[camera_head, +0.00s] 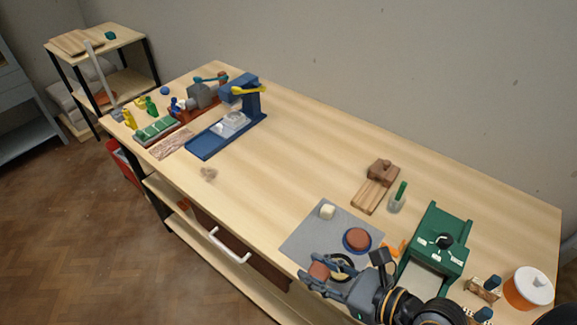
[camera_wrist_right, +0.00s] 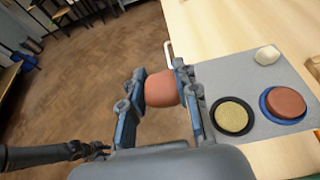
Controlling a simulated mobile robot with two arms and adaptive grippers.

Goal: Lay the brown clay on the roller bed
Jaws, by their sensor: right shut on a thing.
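My right gripper (camera_head: 317,272) is shut on a reddish-brown lump of clay (camera_head: 320,271), held at the front edge of the grey mat (camera_head: 297,243). In the wrist view, the brown clay (camera_wrist_right: 162,89) sits between both fingers of my right gripper (camera_wrist_right: 158,91), with floor behind it. The green slab roller (camera_head: 439,246) stands to the right, and its pale roller bed (camera_head: 427,281) is partly hidden by my right arm. My left gripper seems to be the small dark one (camera_wrist_right: 95,150) at the wrist view's lower left; its jaws are too small to read.
On the mat are a cream lump (camera_head: 327,211), a reddish-brown disc (camera_head: 358,237) on a blue plate, and a dark dish with yellowish contents (camera_wrist_right: 231,115). The middle of the table is clear.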

